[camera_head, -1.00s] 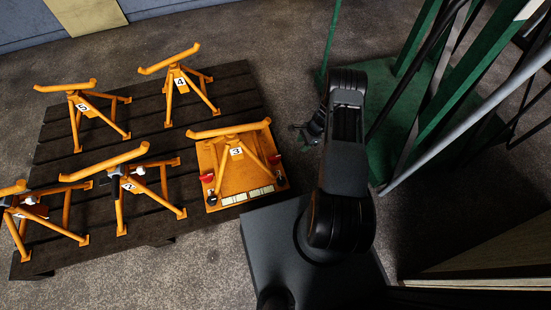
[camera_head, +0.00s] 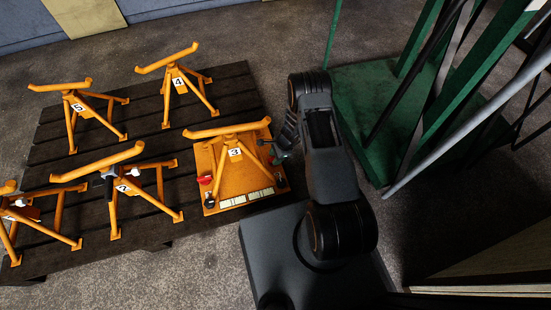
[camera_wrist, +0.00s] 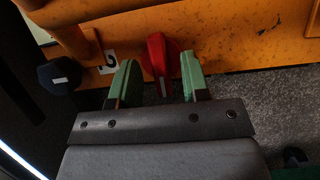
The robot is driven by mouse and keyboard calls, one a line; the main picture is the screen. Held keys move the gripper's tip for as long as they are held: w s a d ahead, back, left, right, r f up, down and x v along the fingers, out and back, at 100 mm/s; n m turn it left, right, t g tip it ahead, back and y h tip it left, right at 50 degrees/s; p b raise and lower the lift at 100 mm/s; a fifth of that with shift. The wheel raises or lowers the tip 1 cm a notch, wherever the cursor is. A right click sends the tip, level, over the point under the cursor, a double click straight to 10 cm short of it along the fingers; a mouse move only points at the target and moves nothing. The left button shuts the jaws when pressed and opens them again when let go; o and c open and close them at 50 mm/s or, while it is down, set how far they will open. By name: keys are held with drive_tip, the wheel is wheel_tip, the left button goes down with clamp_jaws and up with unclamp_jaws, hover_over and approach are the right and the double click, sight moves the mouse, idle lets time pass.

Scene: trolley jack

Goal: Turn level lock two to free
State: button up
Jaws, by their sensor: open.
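An orange plate (camera_head: 239,182) carries stand 3 (camera_head: 228,133). A red lever (camera_head: 205,179) and a black knob (camera_head: 209,203) show at its left side. My gripper (camera_head: 280,152) is at the plate's right side and hides the red lever there in the head view. In the wrist view that red lever (camera_wrist: 158,52) appears between the two green fingertips of my open gripper (camera_wrist: 157,78), with a gap on each side. Depth between them is hard to tell. A black knob (camera_wrist: 60,76) with a white mark sits left of it, near a small label (camera_wrist: 107,63) I cannot read surely.
Orange stand 4 (camera_head: 176,82), stand 5 (camera_head: 76,105) and others stand on the dark slatted platform (camera_head: 115,65). A green frame with poles (camera_head: 370,110) stands close on the right of my arm. Floor shows between platform and frame.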

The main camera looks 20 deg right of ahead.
drive_tip(key=shift+f, duration=0.2)
clamp_jaws()
idle(0.4)
